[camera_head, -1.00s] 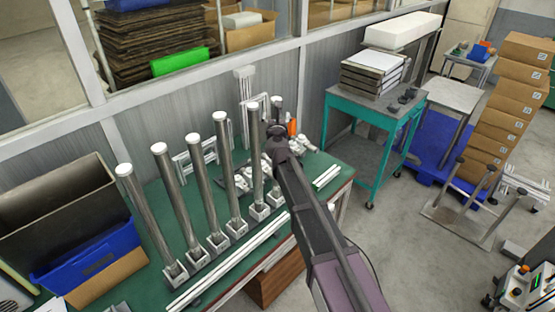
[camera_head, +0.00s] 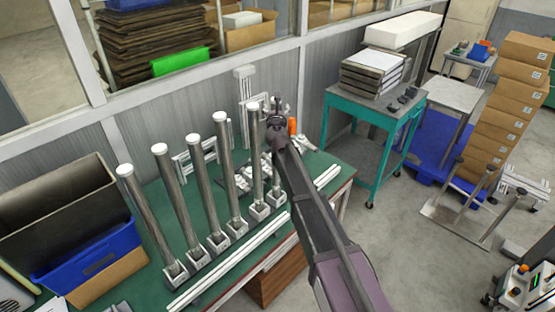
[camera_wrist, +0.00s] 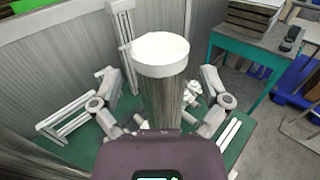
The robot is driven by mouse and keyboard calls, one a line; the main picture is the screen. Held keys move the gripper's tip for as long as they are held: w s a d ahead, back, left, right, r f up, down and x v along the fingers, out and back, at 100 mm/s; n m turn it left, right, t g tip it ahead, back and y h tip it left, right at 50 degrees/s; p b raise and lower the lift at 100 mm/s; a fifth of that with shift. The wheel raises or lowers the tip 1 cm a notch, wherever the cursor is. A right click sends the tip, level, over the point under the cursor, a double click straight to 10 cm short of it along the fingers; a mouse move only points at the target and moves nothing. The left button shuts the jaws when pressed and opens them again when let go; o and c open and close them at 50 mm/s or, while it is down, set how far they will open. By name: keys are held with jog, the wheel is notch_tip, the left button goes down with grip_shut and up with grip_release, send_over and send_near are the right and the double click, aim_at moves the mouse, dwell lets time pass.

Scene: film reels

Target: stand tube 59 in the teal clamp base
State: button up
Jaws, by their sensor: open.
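Several tall metal tubes with white caps stand in a row on the green bench; the leftmost (camera_head: 150,217) and the fifth from the left (camera_head: 256,155) show clearly. Each has a pale grey clamp base at its foot, such as this one (camera_head: 176,275). I can read no number, so I cannot tell which is tube 59, and no base shows teal. My gripper (camera_head: 277,118) is at the upper part of the rightmost tube. In the wrist view its fingers are spread on both sides of a white-capped tube (camera_wrist: 160,95), whose foot is hidden.
White rails (camera_head: 230,262) lie along the bench's front edge. A blue bin (camera_head: 90,258) stands at the left end. A teal cart (camera_head: 375,110) with stacked trays is right of the bench, with open floor before it. A grey wall panel is close behind the tubes.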

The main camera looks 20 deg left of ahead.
grip_shut()
jog(key=shift+r, duration=0.2)
dwell(0.3)
notch_tip(320, 180, up, 18)
jog(key=p, duration=1.8)
jog(key=shift+f, duration=0.2)
